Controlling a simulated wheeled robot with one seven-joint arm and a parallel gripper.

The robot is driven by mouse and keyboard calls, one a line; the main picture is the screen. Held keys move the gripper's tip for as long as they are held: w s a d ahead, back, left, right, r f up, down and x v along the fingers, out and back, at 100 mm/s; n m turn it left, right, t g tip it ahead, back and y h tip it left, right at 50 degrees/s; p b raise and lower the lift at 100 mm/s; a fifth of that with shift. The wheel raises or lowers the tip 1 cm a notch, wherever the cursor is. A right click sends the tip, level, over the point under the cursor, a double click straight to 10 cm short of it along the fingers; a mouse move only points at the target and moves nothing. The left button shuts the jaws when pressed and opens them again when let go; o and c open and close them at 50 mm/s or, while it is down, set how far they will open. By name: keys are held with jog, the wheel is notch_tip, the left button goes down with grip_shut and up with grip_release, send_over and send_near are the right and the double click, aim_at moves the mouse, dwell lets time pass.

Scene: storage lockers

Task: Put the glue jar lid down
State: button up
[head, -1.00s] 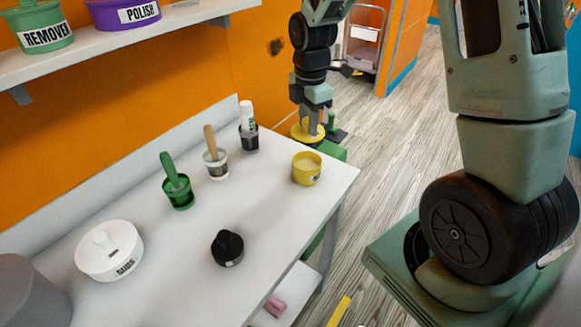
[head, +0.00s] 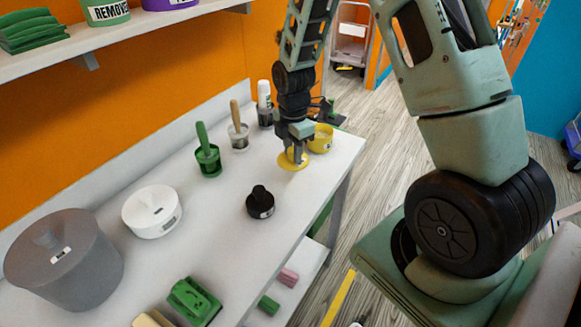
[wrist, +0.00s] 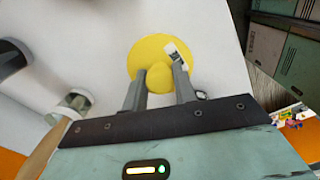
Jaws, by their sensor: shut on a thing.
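The yellow glue jar lid (head: 291,164) is a round disc with a knob. My gripper (head: 297,154) points down and is shut on that knob. In the wrist view, the lid (wrist: 148,52) shows flat below the fingers, with a white label near its edge, and my gripper (wrist: 159,80) has one finger on each side of the knob. The lid is over the white tabletop, very low. I cannot tell whether it touches the surface. The yellow glue jar (head: 321,141) stands just right of and behind the lid, partly hidden by my gripper.
On the white table (head: 225,225) stand a black container (head: 260,205), a green cup (head: 208,163), a clear cup (head: 238,139), a white tub (head: 152,212) and a grey pot (head: 65,265). Bare tabletop lies in front of the lid. The table's right edge is near.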

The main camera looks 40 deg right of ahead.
aim_at(293, 164)
jog(key=shift+f+p, duration=0.35)
jog(key=shift+f, duration=2.15)
jog(key=shift+f, duration=0.2)
jog(key=o, duration=1)
jog(key=shift+c, duration=0.2)
